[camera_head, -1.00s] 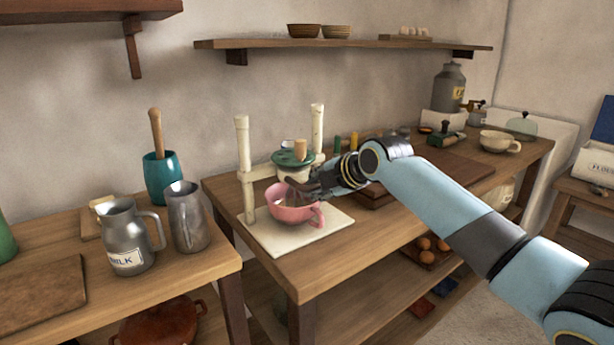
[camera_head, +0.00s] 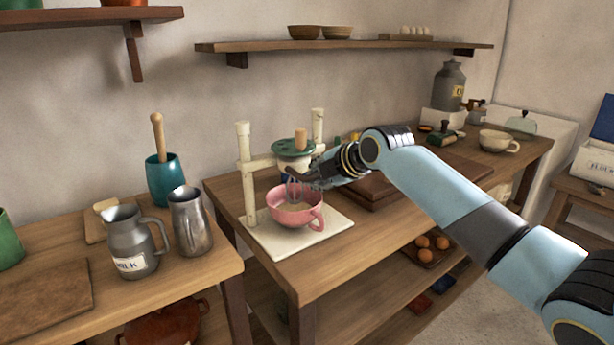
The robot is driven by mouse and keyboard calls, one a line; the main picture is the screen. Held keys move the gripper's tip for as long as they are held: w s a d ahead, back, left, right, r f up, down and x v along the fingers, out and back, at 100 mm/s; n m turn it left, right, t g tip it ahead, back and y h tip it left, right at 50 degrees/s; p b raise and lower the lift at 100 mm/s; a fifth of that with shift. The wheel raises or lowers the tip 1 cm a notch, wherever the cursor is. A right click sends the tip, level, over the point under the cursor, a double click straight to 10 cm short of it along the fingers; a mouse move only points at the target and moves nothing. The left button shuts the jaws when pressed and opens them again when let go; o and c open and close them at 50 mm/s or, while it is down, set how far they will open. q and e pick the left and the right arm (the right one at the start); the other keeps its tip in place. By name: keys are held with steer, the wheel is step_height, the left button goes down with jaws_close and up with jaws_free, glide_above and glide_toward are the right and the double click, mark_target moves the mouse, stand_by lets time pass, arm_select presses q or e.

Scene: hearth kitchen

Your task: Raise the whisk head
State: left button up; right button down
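The whisk head (camera_head: 295,147) has a green top with a wooden knob. It sits on a pale crossbar (camera_head: 261,163) between two upright cream posts. The wire whisk (camera_head: 291,188) hangs below it, its lower part inside the pink cup (camera_head: 299,214). The cup stands on the stand's white base (camera_head: 272,243) and holds something pale. My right gripper (camera_head: 310,177) is beside the whisk head, just above the cup's right rim. Its dark fingers overlap the head's underside and the whisk, so whether they grip is unclear. My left gripper is not in view.
A milk jug (camera_head: 133,245), a metal pitcher (camera_head: 189,222) and a teal crock (camera_head: 164,176) stand on the left table. A brown board (camera_head: 456,167) lies right of the stand. A wall shelf (camera_head: 350,45) runs above.

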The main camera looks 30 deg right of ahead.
mark_target(304, 166)
steer(key=shift+r+p, duration=1.6)
steer(key=shift+r, duration=0.35)
steer(key=c, duration=1.5)
jaws_free()
steer(key=shift+s, duration=0.2)
steer(key=o, duration=0.3)
steer(key=shift+w, duration=0.1)
steer(key=shift+r, duration=0.1)
steer(key=p+v, duration=0.6)
steer(key=v, duration=0.1)
steer(key=shift+p, duration=0.35)
